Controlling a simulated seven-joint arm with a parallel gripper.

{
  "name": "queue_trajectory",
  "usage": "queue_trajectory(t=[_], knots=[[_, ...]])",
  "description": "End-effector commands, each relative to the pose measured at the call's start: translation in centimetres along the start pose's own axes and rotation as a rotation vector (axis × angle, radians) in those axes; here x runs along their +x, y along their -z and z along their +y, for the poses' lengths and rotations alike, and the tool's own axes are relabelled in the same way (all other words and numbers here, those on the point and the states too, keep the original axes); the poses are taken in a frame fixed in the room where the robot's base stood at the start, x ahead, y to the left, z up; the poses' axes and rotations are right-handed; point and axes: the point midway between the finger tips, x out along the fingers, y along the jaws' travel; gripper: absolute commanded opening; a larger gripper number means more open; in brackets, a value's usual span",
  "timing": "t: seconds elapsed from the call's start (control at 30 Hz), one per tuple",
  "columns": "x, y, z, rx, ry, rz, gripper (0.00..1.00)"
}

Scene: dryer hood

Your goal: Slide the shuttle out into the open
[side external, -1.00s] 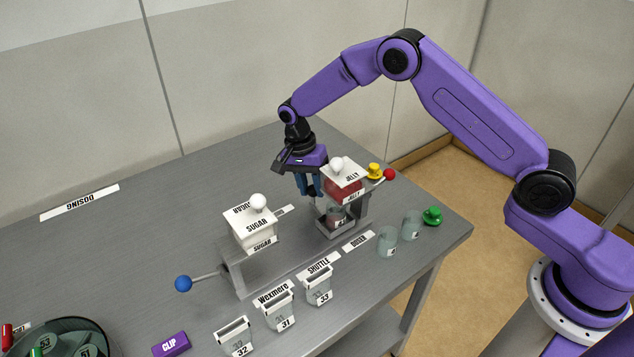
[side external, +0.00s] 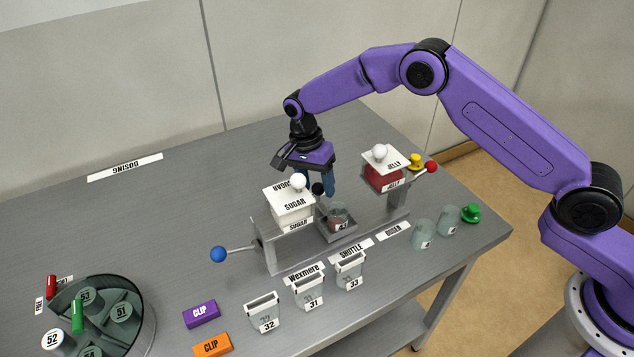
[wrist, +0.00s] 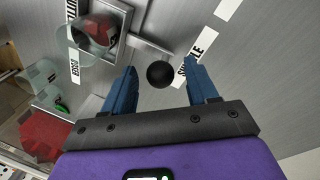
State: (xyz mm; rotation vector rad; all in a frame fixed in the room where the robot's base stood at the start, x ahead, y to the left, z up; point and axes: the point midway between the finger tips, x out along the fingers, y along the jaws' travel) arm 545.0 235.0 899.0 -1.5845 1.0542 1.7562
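The shuttle (side external: 337,232) is a small grey tray on the dosing stand, in the open gap between the sugar hopper (side external: 290,206) and the jelly hopper (side external: 383,174). It carries a clear cup (side external: 339,214) with red contents. In the wrist view, the shuttle (wrist: 115,50) is at upper left, and a rod leads from it to a black knob (wrist: 160,74). My gripper (side external: 329,192) is pointed down behind the shuttle. In the wrist view, its blue fingers (wrist: 160,65) are apart, with the knob between them and visible gaps on both sides.
A blue-knobbed lever (side external: 218,254) sticks out left of the stand, and a red-knobbed one (side external: 431,167) right. Several clear containers stand in front, including one marked 32 (side external: 263,312). A round bin (side external: 100,318) is at lower left.

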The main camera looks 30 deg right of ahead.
Motion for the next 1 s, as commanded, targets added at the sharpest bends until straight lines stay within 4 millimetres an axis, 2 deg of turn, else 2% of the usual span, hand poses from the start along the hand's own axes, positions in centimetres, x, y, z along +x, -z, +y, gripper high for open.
queue_trajectory(t=[0.23,0.37,1.0], knots=[[-0.2,0.0,0.0,-0.001,0.0,0.0,0.58],[-1.4,0.0,-0.1,-0.001,0.002,0.0,0.58],[-14.0,0.0,-0.1,0.0,0.004,0.001,0.58]])
